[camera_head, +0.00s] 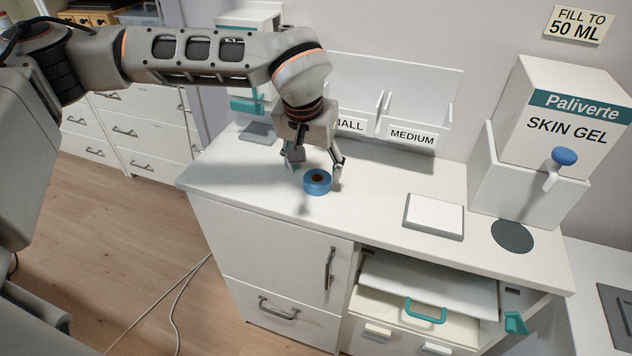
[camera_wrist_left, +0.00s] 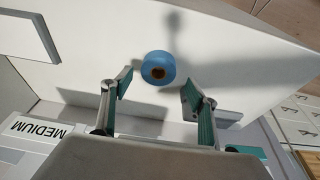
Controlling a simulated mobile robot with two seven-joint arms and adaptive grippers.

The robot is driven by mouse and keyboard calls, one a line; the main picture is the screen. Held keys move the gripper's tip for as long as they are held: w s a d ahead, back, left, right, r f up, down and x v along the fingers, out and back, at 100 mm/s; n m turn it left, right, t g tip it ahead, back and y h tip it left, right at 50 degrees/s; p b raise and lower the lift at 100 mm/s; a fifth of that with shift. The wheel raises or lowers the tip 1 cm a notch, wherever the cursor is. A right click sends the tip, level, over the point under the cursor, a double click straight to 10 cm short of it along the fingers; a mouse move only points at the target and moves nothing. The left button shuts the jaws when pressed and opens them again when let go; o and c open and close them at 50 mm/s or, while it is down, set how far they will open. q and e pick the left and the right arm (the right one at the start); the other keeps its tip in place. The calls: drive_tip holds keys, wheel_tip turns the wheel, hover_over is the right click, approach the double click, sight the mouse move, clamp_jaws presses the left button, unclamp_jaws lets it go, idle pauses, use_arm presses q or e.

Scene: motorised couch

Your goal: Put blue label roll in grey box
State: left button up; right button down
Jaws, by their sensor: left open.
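The blue label roll (camera_head: 317,182) lies flat on the white counter (camera_head: 375,190), its brown core facing up. It also shows in the left wrist view (camera_wrist_left: 158,66), in line with the gap between the fingertips and a little beyond them. My left gripper (camera_head: 315,168) is above it, pointing down, with its fingers spread and nothing between them; the open fingers also show in the wrist view (camera_wrist_left: 157,88). I see no clear contact with the roll. I cannot identify a grey box for certain in either view. My right gripper is not in view.
Bins marked MEDIUM (camera_head: 412,137) and a partly hidden label stand behind the roll. A white slab (camera_head: 434,216), a dark disc (camera_head: 512,236) and a skin gel dispenser (camera_head: 565,115) are to the right. An open drawer (camera_head: 425,285) juts out below the counter.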

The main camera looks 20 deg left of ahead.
sight(317, 175)
use_arm(q)
drive_tip(key=x, duration=0.3)
drive_tip(key=shift+d+f, duration=0.1)
drive_tip(key=shift+f, duration=0.25)
drive_tip(key=c, duration=1.2)
drive_tip(key=shift+r, duration=0.2)
drive_tip(key=shift+c, duration=0.2)
wheel_tip(317, 175, up, 19)
drive_tip(key=p, duration=0.1)
drive_tip(key=s+a+f, duration=0.7)
drive_tip(key=s+f, duration=0.3)
drive_tip(key=f, duration=0.3)
drive_tip(key=shift+s+a+f, duration=0.15)
drive_tip(key=shift+a+f, duration=0.05)
drive_tip(key=shift+a, duration=0.2)
